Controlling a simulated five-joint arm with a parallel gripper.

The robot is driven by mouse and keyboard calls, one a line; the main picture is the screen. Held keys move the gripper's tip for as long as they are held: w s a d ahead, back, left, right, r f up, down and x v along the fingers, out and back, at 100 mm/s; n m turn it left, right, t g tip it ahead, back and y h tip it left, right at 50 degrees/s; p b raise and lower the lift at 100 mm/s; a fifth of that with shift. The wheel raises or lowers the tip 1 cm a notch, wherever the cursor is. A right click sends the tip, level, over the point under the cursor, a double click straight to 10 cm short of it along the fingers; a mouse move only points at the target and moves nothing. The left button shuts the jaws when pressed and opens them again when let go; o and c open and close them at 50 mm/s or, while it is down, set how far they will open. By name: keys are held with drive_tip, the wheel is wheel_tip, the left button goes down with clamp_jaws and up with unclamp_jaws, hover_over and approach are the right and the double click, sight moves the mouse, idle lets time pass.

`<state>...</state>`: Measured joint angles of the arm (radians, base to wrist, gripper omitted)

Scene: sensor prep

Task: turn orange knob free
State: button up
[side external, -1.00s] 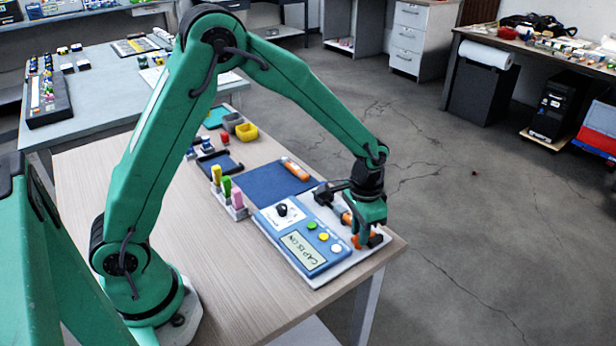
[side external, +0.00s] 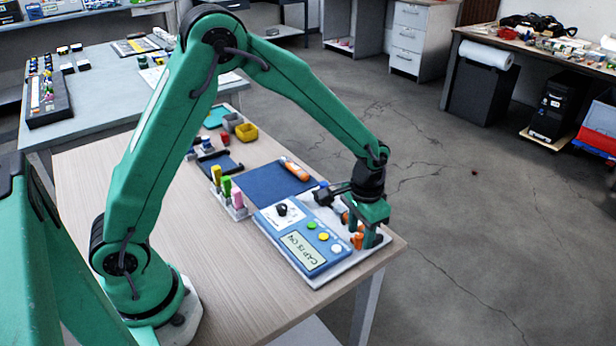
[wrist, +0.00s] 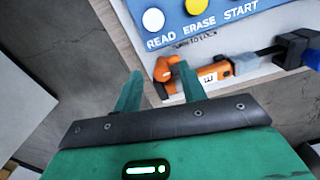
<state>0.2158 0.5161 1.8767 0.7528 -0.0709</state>
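The orange knob (wrist: 165,70) shows in the wrist view at the end of the orange sensor body (wrist: 213,73), which lies beside the blue panel. In the side view the knob's orange (side external: 358,241) shows below my gripper (side external: 365,238). My gripper's two green fingers are apart, and their tips (wrist: 158,70) reach toward the knob in the wrist view. A gap shows between the left finger and the knob. The right finger covers part of the orange end. Whether the knob is loose cannot be told.
The blue panel (side external: 278,222) has a black dial, coloured buttons and a screen reading "CAP IS ON". A dark clamp (wrist: 292,48) holds the sensor's far end. Left stand several coloured sticks (side external: 226,186); behind lies a blue mat (side external: 262,186) with an orange tool.

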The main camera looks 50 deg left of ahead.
sight(358, 236)
drive_tip(key=shift+r, duration=0.1)
wheel_tip(358, 236, up, 7)
drive_tip(key=shift+r, duration=0.3)
idle(0.4)
drive_tip(key=s+a+r+t, duration=0.3)
drive_tip(key=s+a+r, duration=0.3)
drive_tip(key=s+r, duration=0.4)
drive_tip(key=s+a+r+t, duration=0.1)
drive_tip(key=s, duration=0.4)
drive_tip(key=s+a+r+n+t, duration=0.1)
drive_tip(key=s+a+r, duration=0.1)
drive_tip(key=s, duration=0.4)
drive_tip(key=shift+a+n+t, duration=0.25)
drive_tip(key=shift+n+t, duration=0.05)
